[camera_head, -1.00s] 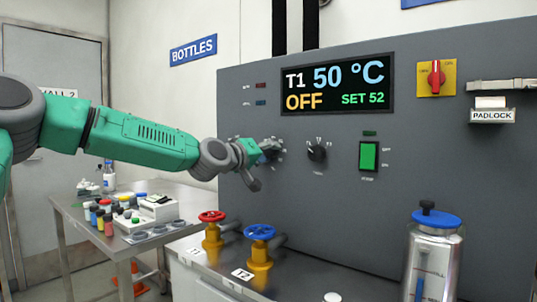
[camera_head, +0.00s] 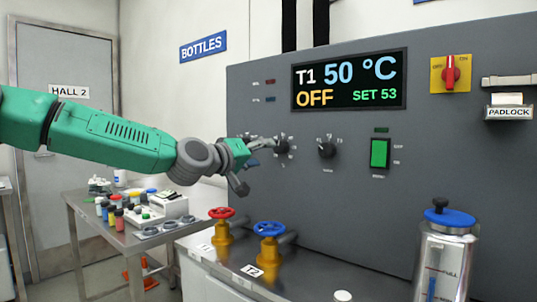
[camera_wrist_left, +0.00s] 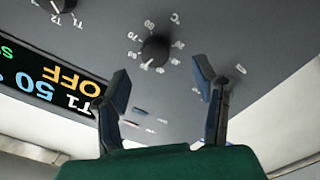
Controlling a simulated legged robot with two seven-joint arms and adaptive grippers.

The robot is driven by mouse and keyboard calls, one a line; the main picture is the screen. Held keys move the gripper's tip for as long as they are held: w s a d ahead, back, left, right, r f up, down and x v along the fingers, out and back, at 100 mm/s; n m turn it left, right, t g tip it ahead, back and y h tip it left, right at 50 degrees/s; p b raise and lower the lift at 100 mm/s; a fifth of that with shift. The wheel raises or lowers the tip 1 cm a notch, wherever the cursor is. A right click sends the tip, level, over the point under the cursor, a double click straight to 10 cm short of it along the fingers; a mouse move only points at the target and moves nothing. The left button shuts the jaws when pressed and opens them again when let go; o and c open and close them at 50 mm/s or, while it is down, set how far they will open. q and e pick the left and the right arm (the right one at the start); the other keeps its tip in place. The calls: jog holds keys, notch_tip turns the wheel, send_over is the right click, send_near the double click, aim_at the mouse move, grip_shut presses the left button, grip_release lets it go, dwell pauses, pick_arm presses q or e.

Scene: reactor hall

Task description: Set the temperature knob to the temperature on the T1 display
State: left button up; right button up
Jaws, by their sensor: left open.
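The display (camera_head: 349,79) reads T1 50 °C, OFF and SET 53; it shows upside down in the left wrist view (camera_wrist_left: 45,85). The black temperature knob (camera_head: 281,146) is on the grey panel below the display's left end. In the left wrist view the knob (camera_wrist_left: 155,50) has a °C scale around it. My left gripper (camera_head: 262,151) is in front of the panel, just left of the knob. In the left wrist view its two fingers (camera_wrist_left: 160,78) are spread apart and empty, with the knob beyond the gap between their tips. My right gripper is not in view.
A second black knob (camera_head: 327,149) and a green switch (camera_head: 380,153) are to the right. A red-handled switch (camera_head: 450,73) is higher up. Red (camera_head: 221,213) and blue (camera_head: 269,228) valve wheels stand below my gripper. A silver canister (camera_head: 444,255) stands at the right.

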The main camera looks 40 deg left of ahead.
pick_arm(q)
jog(key=shift+s, duration=0.1)
jog(key=m+t+p, duration=0.4)
jog(key=m+p, duration=0.5)
jog(key=p, duration=0.9)
send_near(278, 150)
jog(key=p+x, duration=0.2)
jog(key=x, duration=0.7)
jog(key=shift+w, duration=0.4)
jog(key=shift+t, duration=0.3)
jog(key=c, duration=1.1)
